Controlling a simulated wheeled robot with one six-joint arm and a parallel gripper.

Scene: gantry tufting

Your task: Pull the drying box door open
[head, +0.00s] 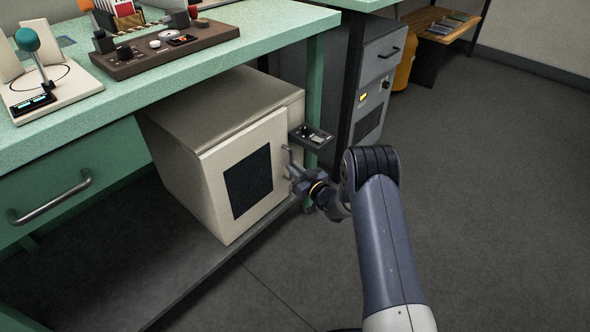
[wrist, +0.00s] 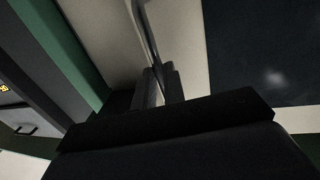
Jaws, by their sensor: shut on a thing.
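The drying box (head: 190,120) is a cream cabinet on a low shelf under the green bench. Its door (head: 210,180) faces the front and has a dark window (head: 248,182). The door looks shut or nearly so; I cannot tell if there is a small gap. A bar handle (head: 286,156) stands upright at the door's right edge. My gripper (head: 293,180) is shut on the handle's lower part. In the wrist view the handle (wrist: 147,35) runs down between my gripper's fingers (wrist: 159,86), with the door (wrist: 182,40) behind.
A small dark tray (head: 311,138) juts out at the box's upper right, close above my gripper. A green bench leg (head: 315,90) and a grey drawer cabinet (head: 378,85) stand to the right. A drawer handle (head: 50,200) sticks out at left. The floor (head: 480,200) at right is clear.

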